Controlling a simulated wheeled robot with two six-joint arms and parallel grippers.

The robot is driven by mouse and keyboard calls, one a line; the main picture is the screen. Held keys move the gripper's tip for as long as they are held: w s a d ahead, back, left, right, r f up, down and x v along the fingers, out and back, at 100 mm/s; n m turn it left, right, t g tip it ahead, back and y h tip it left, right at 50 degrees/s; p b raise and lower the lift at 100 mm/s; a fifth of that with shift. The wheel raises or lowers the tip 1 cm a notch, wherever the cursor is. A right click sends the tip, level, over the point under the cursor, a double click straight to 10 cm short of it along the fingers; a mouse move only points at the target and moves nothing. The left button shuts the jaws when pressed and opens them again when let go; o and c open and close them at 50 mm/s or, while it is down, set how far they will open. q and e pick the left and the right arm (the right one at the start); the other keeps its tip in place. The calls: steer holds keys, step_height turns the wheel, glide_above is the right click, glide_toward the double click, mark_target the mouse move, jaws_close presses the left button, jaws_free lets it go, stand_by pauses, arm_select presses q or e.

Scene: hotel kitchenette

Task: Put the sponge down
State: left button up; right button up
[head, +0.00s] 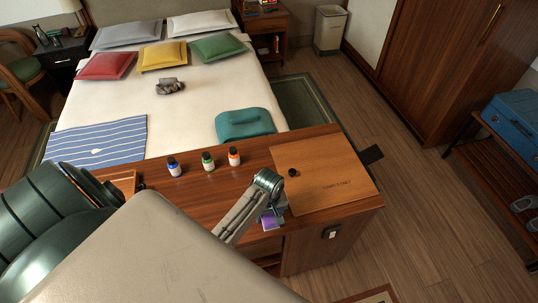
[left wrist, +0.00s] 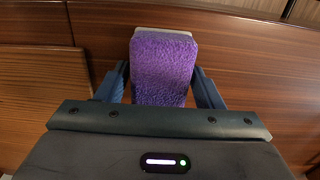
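My left gripper (head: 271,211) hangs over the front part of the wooden desk (head: 225,178), just left of a lighter wooden board (head: 335,190). It is shut on a purple sponge (head: 268,222); the arm hides part of it. In the left wrist view the purple sponge (left wrist: 163,62) sits between the two dark blue fingers (left wrist: 163,88), with a pale layer along its far edge. I cannot tell whether the sponge touches the desk. My right gripper is not in view.
A small dark round object (head: 292,173) is on the board. A bed (head: 185,90) lies behind the desk. The desk surface between bottles and gripper looks clear.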

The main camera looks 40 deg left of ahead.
arm_select(q)
steer(key=shift+o, duration=0.6)
steer(key=shift+r, duration=0.2)
step_height(320, 180, up, 12)
steer(key=b, duration=0.2)
steer(key=shift+b, duration=0.35)
steer(key=shift+f, duration=0.1)
steer(key=shift+s, duration=0.1)
